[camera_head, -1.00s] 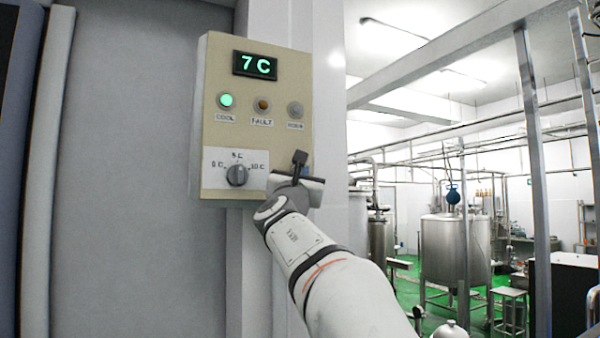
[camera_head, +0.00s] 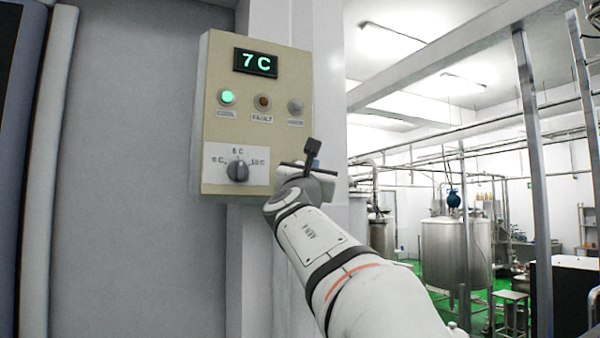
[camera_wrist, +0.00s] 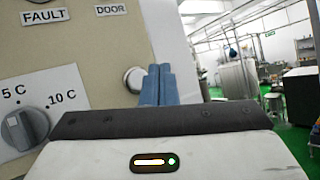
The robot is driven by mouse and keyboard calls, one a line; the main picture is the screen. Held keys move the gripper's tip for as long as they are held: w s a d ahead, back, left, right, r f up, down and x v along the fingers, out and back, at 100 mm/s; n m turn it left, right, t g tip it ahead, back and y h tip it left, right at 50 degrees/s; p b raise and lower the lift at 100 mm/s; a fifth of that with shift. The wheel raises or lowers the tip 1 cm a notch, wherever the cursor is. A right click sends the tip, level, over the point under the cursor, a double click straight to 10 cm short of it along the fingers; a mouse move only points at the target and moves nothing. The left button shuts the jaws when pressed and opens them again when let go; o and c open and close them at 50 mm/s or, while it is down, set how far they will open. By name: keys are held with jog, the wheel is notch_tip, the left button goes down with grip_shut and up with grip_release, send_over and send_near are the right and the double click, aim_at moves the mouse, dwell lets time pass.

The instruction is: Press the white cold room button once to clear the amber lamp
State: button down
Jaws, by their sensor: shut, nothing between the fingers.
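A beige control panel (camera_head: 287,121) is on the wall. Its FAULT lamp (camera_head: 262,102) is dull amber-brown, not brightly lit. In the wrist view, a round pale button (camera_wrist: 133,80) with a metal rim is on the panel's lower right, below the DOOR label (camera_wrist: 110,10). In the head view my arm hides it. My gripper's blue fingers (camera_wrist: 159,70) are shut and empty, just right of the button in the wrist view. I cannot tell whether they touch it.
A green lamp (camera_head: 227,97) labelled COOL is lit, and a grey DOOR lamp (camera_head: 295,106) looks unlit. The display (camera_head: 255,63) reads 7 C. The temperature dial (camera_head: 237,171) sits left of my gripper. Steel tanks (camera_head: 455,248) stand far behind at the right.

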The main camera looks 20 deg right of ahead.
jog(key=shift+s, duration=1)
jog(key=s+a+f+m+g+y, duration=0.1)
jog(key=s+f+m+g+y, duration=0.3)
jog(key=f, duration=0.7)
jog(key=s+f+m+g, duration=0.1)
jog(key=f+m+g, duration=0.1)
jog(key=f+m, duration=0.7)
jog(key=s+a+f+m+g+y, duration=0.1)
jog(key=s+f+m+g+y, duration=0.15)
jog(key=f, duration=1.05)
jog(key=s+a+f+m+g+y, duration=0.3)
jog(key=s+a+f+m, duration=0.2)
jog(key=s+f, duration=0.3)
jog(key=s+a+f+m+g+y, duration=0.4)
jog(key=s+a+f, duration=0.4)
jog(key=f, duration=0.8)
jog(key=shift+s+a+f+m, duration=0.15)
jog(key=shift+s+a+m, duration=0.15)
jog(key=shift+s+m, duration=0.35)
jog(key=shift+w, duration=0.1)
